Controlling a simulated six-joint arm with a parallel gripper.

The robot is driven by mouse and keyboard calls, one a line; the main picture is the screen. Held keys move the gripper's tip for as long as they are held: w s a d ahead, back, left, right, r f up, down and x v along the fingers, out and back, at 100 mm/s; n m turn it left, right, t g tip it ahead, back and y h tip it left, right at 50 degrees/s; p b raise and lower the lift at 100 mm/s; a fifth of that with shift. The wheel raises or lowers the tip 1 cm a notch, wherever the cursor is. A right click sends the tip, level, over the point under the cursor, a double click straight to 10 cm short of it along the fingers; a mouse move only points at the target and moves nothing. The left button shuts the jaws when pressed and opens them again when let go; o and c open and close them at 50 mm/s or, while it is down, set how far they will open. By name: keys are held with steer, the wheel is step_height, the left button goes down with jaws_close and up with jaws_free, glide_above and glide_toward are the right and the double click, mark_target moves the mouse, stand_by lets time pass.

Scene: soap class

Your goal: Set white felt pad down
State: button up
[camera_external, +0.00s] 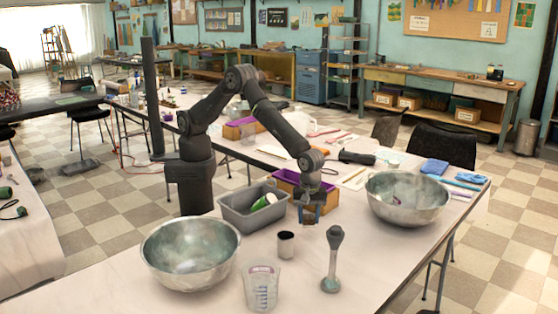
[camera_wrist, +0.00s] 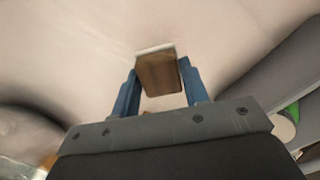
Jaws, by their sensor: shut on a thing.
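My gripper (camera_external: 310,207) points down over the table, just in front of the purple-lined wooden box. In the wrist view my gripper's blue fingers (camera_wrist: 157,70) are shut on a brown wooden block (camera_wrist: 160,76). A thin white layer, which looks like the white felt pad (camera_wrist: 155,49), lies along the block's far end. The pad's face is turned away from the wrist camera. In the external view the block is small between the fingers, and I cannot tell whether the pad touches the table.
A grey bin (camera_external: 240,222) with a green-and-white bottle stands left of my gripper. The purple-lined box (camera_external: 288,180) is behind it. A dark cup (camera_external: 286,245), a stick blender (camera_external: 332,262) and a measuring beaker (camera_external: 262,290) stand in front. Metal bowls stand left (camera_external: 190,275) and right (camera_external: 408,214).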

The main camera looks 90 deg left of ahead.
mark_target(309, 226)
steer(key=shift+w+f, duration=0.1)
steer(key=shift+f, duration=1.95)
steer(key=o, duration=1)
steer(key=shift+f, duration=0.15)
step_height(309, 226, up, 12)
steer(key=shift+r, duration=0.2)
steer(key=shift+f, duration=0.1)
steer(key=shift+f, duration=4.05)
